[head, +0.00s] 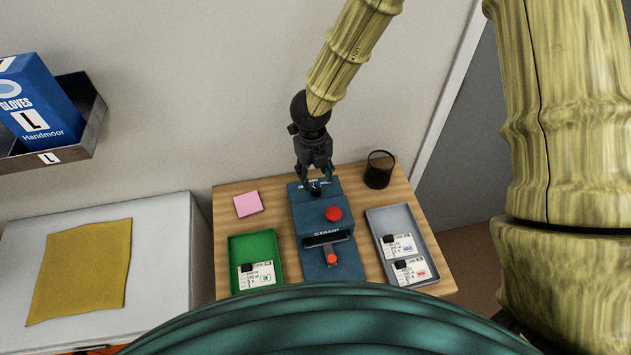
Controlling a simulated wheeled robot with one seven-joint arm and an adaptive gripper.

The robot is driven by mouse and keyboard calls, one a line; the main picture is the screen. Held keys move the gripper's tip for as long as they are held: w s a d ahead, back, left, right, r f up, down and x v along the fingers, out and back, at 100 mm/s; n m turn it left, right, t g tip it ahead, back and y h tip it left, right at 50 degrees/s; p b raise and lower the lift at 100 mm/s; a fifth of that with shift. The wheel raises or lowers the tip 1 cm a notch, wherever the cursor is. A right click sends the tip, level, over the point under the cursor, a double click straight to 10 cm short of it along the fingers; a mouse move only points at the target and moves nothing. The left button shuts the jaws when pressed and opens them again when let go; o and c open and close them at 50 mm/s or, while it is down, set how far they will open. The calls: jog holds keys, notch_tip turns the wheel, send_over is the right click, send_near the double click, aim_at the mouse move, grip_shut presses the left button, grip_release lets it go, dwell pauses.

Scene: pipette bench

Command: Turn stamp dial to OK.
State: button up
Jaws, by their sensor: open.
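The blue stamp machine (324,221) stands in the middle of the wooden desk, with a red button (333,214) on top and an orange-red knob (332,259) at its front slot. The small black stamp dial (315,189) is at the back of the machine's top. My gripper (318,182) is open and points down right at the dial. Its fingers are around or just above the dial; I cannot tell whether they touch it. The fingers partly cover the dial and its lettering, so its setting is not readable.
A green tray (233,263) with a labelled card stands left of the machine. A grey tray (376,224) with two cards is on the right. A pink note pad (248,204) and a black mesh cup (379,170) flank the back. A white cabinet (160,220) with a yellow cloth (80,270) stands left.

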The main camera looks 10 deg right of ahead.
aim_at(314, 189)
jog(key=shift+a+r, duration=0.15)
jog(key=shift+r, duration=2.8)
jog(key=shift+s+f, duration=0.1)
